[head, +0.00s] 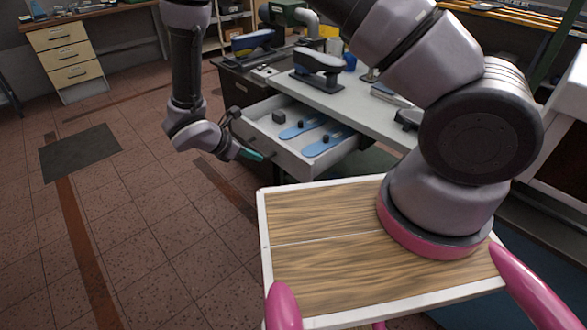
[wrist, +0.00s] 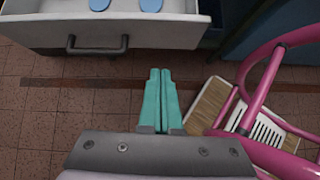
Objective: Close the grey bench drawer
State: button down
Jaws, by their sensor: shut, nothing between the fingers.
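The grey bench drawer (head: 295,159) is pulled out from under the workbench in the head view. It holds two blue sole-shaped pieces (head: 326,144) and a small dark block (head: 278,117). In the wrist view, the drawer front (wrist: 150,34) and its dark handle (wrist: 97,48) show at the top. My gripper (head: 258,157) is in front of the drawer front in the head view. Its teal fingers (wrist: 158,73) are together and empty, pointing toward the drawer front, to the right of the handle. A gap of floor shows between fingertips and drawer front in the wrist view.
The bench top (head: 345,105) carries a dark shoe-shaped tool (head: 318,65) and other items. A wooden tray (head: 320,230), part of my body, is in the foreground. Open tiled floor lies at left, with a dark mat (head: 80,151) and a drawer cabinet (head: 66,58) behind.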

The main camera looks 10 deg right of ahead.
notch_tip(320, 180, down, 2)
send_near(291, 166)
jog(key=shift+n, duration=0.3)
jog(key=x, duration=0.5)
jog(key=shift+s+a+f, duration=0.15)
jog(key=shift+s+f, duration=0.15)
jog(key=shift+f, duration=0.15)
jog(key=shift+w+d, duration=0.3)
jog(key=shift+d, duration=0.1)
jog(key=w+d, duration=0.5)
jog(key=d, duration=0.2)
jog(key=w+d, duration=0.5)
jog(key=d, duration=0.3)
jog(key=w+d, duration=0.5)
jog(key=d, duration=0.2)
jog(key=shift+d, duration=0.4)
jog(key=shift+w+d, duration=0.2)
jog(key=shift+d, duration=0.05)
